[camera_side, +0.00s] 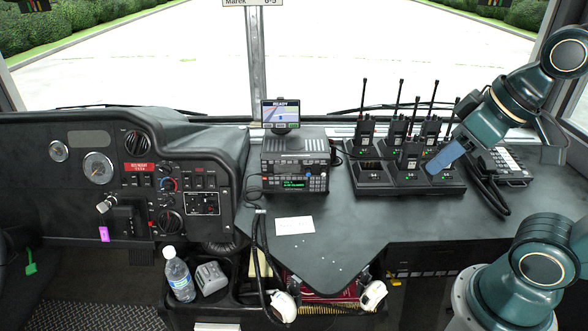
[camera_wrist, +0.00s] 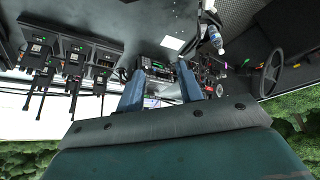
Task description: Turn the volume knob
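A black radio unit (camera_side: 293,174) with a lit green display and several small buttons stands on the dashboard, in the middle of the side view. Its volume knob is too small to pick out surely among the controls. The radio also shows in the wrist view (camera_wrist: 153,68), upside down, between my two fingers. My gripper (camera_side: 434,166) is at the right, above the charger with handheld radios, well away from the radio unit. In the wrist view its two blue fingers (camera_wrist: 160,82) stand apart with nothing between them; my gripper is open and empty.
Handheld radios with upright antennas sit in a charger tray (camera_side: 376,189) near my gripper. A corded phone unit (camera_side: 513,166) is at the right. A white card (camera_side: 294,225) lies on clear dashboard in front.

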